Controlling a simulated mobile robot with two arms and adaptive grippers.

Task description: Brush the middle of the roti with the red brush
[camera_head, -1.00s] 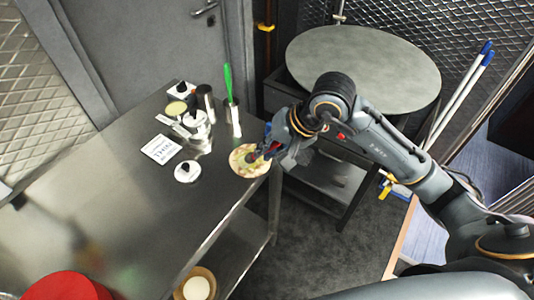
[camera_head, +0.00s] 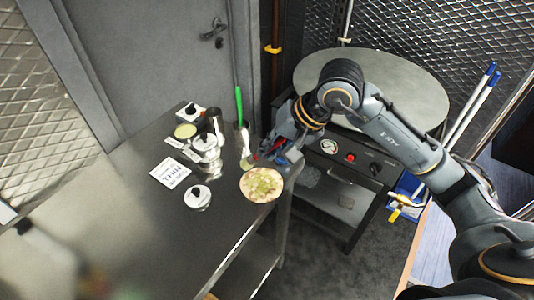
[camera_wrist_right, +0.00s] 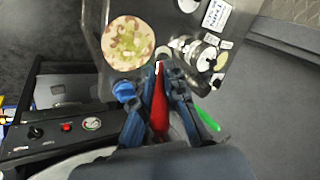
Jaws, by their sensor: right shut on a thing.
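The roti (camera_head: 262,185), round and pale with green-yellow patches, lies flat near the right edge of the steel table (camera_head: 120,225). It also shows in the right wrist view (camera_wrist_right: 128,43). My right gripper (camera_head: 272,150) is shut on the red brush, beyond the roti in the head view. The red brush (camera_wrist_right: 160,105) lies between the fingers in the right wrist view, its tip pointing toward the table items. The tip looks apart from the roti; its height above the table is hard to tell. My left gripper is not in view.
A green-handled brush (camera_head: 239,105) stands upright just left of my right gripper.

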